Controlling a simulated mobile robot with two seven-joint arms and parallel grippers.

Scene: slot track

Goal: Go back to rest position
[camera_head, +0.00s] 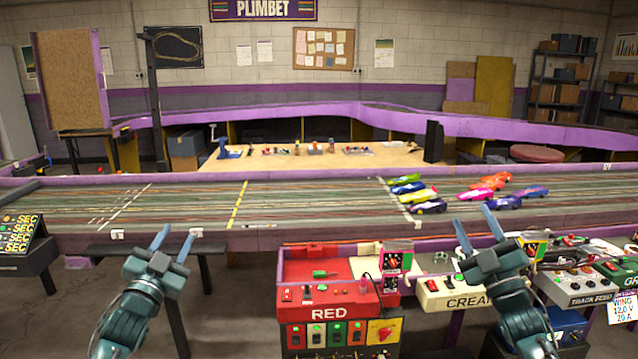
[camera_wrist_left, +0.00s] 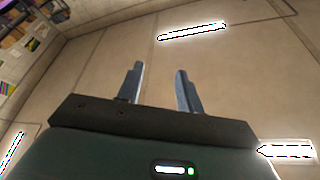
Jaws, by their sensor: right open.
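My left gripper (camera_head: 173,241) is raised in front of the slot track (camera_head: 300,200), left of the red control box. Its two fingers stand apart and nothing is between them. In the left wrist view the left gripper (camera_wrist_left: 158,85) points up at the ceiling, with an empty gap between its fingers. My right gripper (camera_head: 477,228) is raised in front of the track at the right, near the cream box. Its fingers are apart and empty.
Several slot cars (camera_head: 489,192) stand on the track at the right. A red control box (camera_head: 335,272) and a cream box (camera_head: 440,290) stand in front. A timer display (camera_head: 18,235) is at the far left. Floor shows between it and the red box.

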